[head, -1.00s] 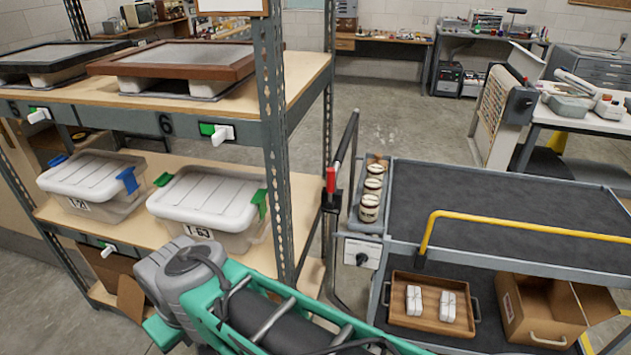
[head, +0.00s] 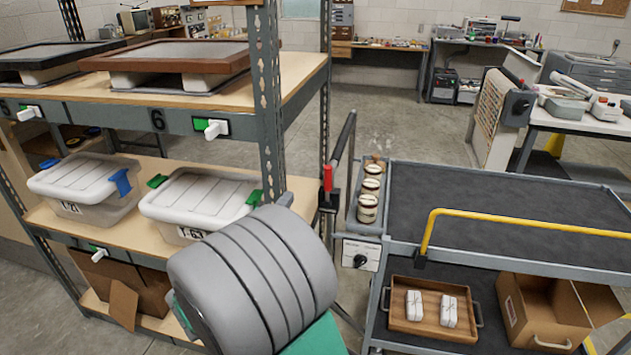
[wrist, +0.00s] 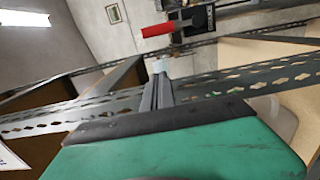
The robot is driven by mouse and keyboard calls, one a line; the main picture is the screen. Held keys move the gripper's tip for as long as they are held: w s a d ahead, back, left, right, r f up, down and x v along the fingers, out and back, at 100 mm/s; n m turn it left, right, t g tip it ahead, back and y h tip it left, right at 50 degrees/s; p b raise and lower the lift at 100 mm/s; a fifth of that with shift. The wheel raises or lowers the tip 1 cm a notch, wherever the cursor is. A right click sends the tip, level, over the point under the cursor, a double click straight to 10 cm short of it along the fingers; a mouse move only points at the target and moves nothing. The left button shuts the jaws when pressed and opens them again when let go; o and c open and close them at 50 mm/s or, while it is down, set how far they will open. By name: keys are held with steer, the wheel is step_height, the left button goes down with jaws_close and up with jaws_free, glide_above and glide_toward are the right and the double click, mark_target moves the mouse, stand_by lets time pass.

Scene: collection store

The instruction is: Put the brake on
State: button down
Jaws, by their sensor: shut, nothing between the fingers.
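A red-gripped lever (head: 328,178) sits in a black bracket at the cart's left end, beside its upright push handle (head: 343,145). Its red grip stands upright in the head view. The lever also shows at the top of the wrist view, where its red grip (wrist: 126,31) lies sideways. My gripper (wrist: 160,70) is shut and empty, with its tips just below the lever in that picture and apparently apart from it. A white box with a dark knob (head: 360,260) is on the cart's end below the lever.
The grey cart (head: 480,205) carries several jars (head: 368,208), a wooden tray (head: 398,320) and a cardboard box (head: 535,312). A yellow rail (head: 530,225) crosses its side. The shelf's perforated post (head: 268,100) and lidded bins (head: 90,180) stand close on the left.

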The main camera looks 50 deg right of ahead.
mark_target(328, 186)
steer(key=d+p, duration=0.3)
steer(key=d, duration=0.8)
steer(key=shift+d, duration=0.3)
